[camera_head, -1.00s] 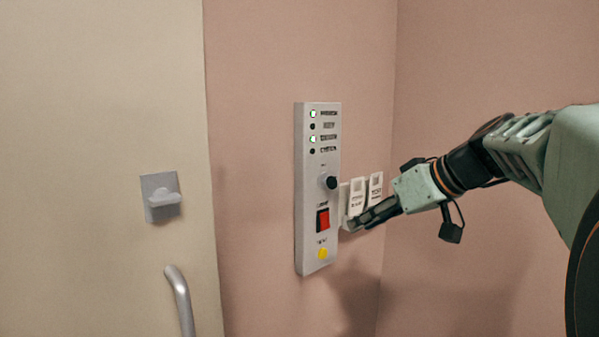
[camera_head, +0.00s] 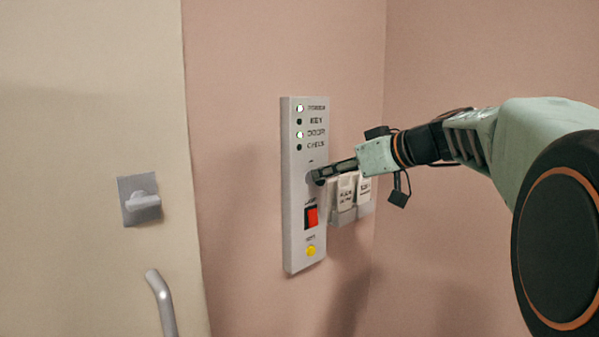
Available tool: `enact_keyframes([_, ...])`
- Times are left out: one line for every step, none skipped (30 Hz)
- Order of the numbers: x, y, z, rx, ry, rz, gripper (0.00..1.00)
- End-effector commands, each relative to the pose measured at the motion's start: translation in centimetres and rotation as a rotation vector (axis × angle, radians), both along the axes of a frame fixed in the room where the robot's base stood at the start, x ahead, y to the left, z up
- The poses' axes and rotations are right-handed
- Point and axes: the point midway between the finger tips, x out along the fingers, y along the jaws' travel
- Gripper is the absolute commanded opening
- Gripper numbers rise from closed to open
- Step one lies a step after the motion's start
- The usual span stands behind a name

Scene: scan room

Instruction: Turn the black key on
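The control panel (camera_head: 291,220) is a tall light-grey box on the pink wall, at the middle of the head view. The black key (camera_head: 316,178) sits on its round grey mount in the panel's middle, largely covered by my fingertips. My gripper (camera_head: 322,174) reaches in from the right, with its fingertips at the key. The fingers look close together, but their gap and any grip on the key cannot be made out. The top lamp and the third lamp are lit; the second, labelled KEY, and the fourth are dark.
Below the key are a red rocker switch (camera_head: 311,216) and a yellow button (camera_head: 311,251). White tagged holders (camera_head: 343,213) stand just right of the panel, under my gripper. A door with a grey latch (camera_head: 141,200) and handle (camera_head: 162,303) is at left.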

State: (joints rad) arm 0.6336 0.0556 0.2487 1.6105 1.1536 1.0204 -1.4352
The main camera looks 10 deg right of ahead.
Motion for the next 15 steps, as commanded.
enact_keyframes([0.44,0.33,-0.22,0.001,0.002,0.001,0.23])
enact_keyframes([0.64,0.45,-0.32,0.001,0.001,0.001,0.23])
enact_keyframes([0.85,0.62,-0.42,0.000,0.000,0.001,0.23])
enact_keyframes([0.96,0.72,-0.47,0.000,0.000,0.001,0.23])
enact_keyframes([1.05,0.81,-0.53,0.000,0.000,0.001,0.23])
enact_keyframes([1.14,0.89,-0.57,0.000,0.000,0.001,0.23])
enact_keyframes([1.17,0.91,-0.59,0.000,0.000,0.001,0.23])
enact_keyframes([1.21,0.93,-0.61,-0.001,-0.001,0.000,0.23])
enact_keyframes([1.21,0.93,-0.62,-0.001,-0.001,0.000,0.23])
enact_keyframes([1.22,0.92,-0.62,-0.001,-0.001,0.000,0.23])
enact_keyframes([1.21,0.92,-0.63,-0.001,-0.001,0.000,0.23])
enact_keyframes([1.21,0.91,-0.63,-0.001,-0.001,0.000,0.23])
enact_keyframes([1.20,0.90,-0.63,-0.001,-0.001,0.000,0.23])
enact_keyframes([1.20,0.90,-0.63,0.000,0.000,0.000,0.23])
enact_keyframes([1.20,0.89,-0.63,0.000,0.000,0.000,0.19])
